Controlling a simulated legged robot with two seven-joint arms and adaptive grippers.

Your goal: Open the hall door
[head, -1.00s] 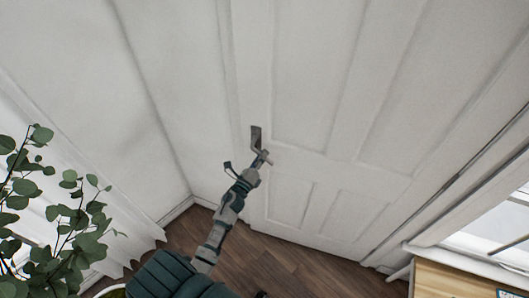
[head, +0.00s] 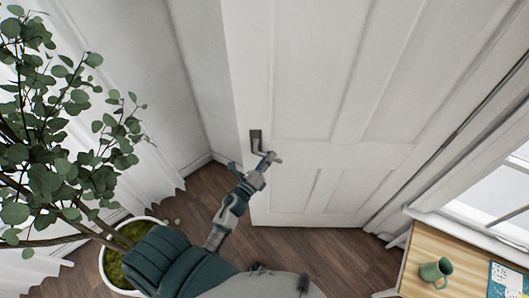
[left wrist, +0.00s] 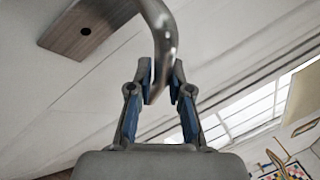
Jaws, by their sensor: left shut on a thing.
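The white panelled hall door (head: 330,110) stands ajar in the head view, its free left edge clear of the wall behind. Its metal lever handle (head: 257,143) sits near that edge. My left gripper (head: 264,163) is shut on the lever. In the left wrist view, the curved lever (left wrist: 160,35) comes down between the fingertips of my left gripper (left wrist: 162,88), and the handle's backplate (left wrist: 88,25) shows at upper left. The fingers hide part of the lever. My right gripper is not in view.
A leafy plant (head: 65,140) in a white pot (head: 117,276) stands at left, close to my left arm. A wooden table (head: 425,262) with a green mug (head: 436,271) stands at lower right, below a window (head: 500,190). Wooden floor (head: 310,252) lies bare before the door.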

